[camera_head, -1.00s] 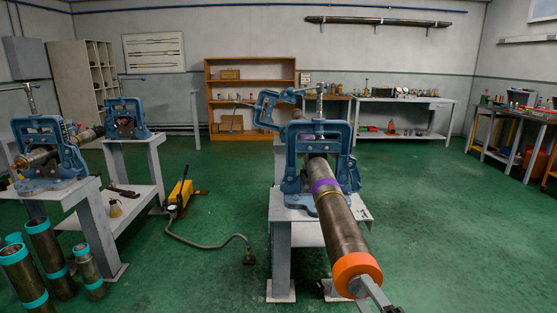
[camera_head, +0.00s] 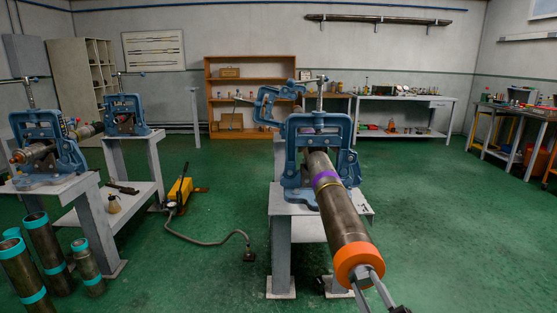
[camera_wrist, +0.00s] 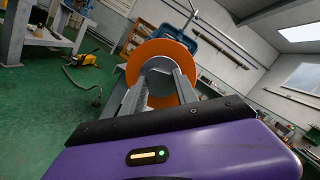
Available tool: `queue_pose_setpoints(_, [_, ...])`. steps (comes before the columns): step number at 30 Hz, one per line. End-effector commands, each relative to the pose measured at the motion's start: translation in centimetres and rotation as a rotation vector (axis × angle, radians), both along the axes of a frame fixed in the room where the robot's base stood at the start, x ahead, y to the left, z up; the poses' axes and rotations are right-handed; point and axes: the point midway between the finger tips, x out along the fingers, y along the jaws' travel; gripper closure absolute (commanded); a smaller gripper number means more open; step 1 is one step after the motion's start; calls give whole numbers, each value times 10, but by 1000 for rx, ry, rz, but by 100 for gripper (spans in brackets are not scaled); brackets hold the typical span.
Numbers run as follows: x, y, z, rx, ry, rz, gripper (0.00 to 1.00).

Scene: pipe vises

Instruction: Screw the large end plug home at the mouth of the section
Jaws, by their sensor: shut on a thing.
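The pipe section (camera_head: 344,217) lies clamped in a blue pipe vise (camera_head: 318,160), with its near end pointing toward me. A purple band and a thin yellow band ring it. The large orange end plug (camera_head: 358,256) sits at the section's mouth, and it also shows in the wrist view (camera_wrist: 160,52) as an orange ring. How deep its thread sits I cannot tell. My gripper (camera_head: 369,277) has its two grey fingers at the plug's near face. In the wrist view the fingers (camera_wrist: 161,85) reach to the plug's central part and are shut on it.
The vise stands on a grey steel stand (camera_head: 281,240). At left are more blue vises (camera_head: 45,148) on stands and several upright pipes with teal bands (camera_head: 45,248). A yellow hand pump (camera_head: 180,192) with a hose lies on the floor. Green floor is free at right.

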Motion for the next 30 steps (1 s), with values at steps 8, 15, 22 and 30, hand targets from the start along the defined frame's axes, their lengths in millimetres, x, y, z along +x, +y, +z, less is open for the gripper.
queue_pose_setpoints(8, [1,1,1,147,-7,-1,100])
queue_pose_setpoints(15, [2,2,4,400,-8,0,100])
queue_pose_setpoints(22, [2,2,5,397,-9,0,53])
queue_pose_setpoints(30, [2,2,3,395,-6,1,46])
